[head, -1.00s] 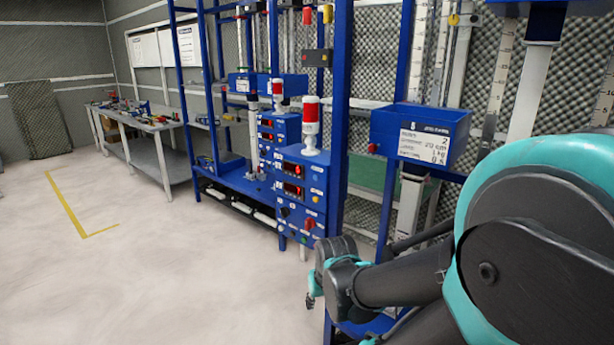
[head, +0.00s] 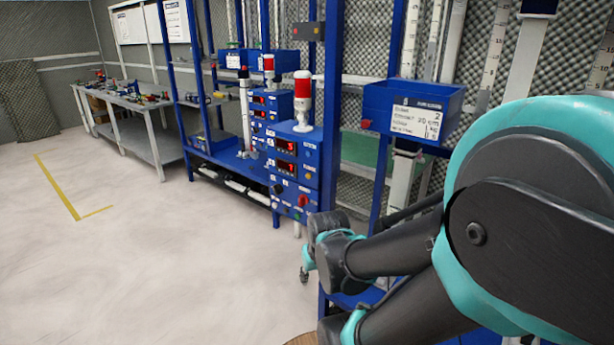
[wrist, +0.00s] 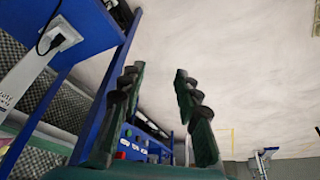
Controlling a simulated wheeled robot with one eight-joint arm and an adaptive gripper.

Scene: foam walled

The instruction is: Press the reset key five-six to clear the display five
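The nearer blue control box (head: 312,160) stands on the blue rack in the head view, with red-lit displays (head: 286,147) and small coloured buttons on its front. Its labels are too small to read, so I cannot tell which display is five or which key is five-six. In the wrist view, several buttons (wrist: 137,146) on a blue panel show low, beyond the left finger. My gripper (wrist: 155,78) is open and empty, its two dark fingers well apart. It is apart from the panel. In the head view my folded arm's end is near the box's lower right; its fingers are unclear.
A red-and-white beacon (head: 303,100) tops the near box, and a similar box (head: 270,112) stands behind it. A blue rack post (head: 333,130) rises just right. A blue bin (head: 412,108) is further right. A workbench (head: 145,105) stands far left; the floor before it is clear.

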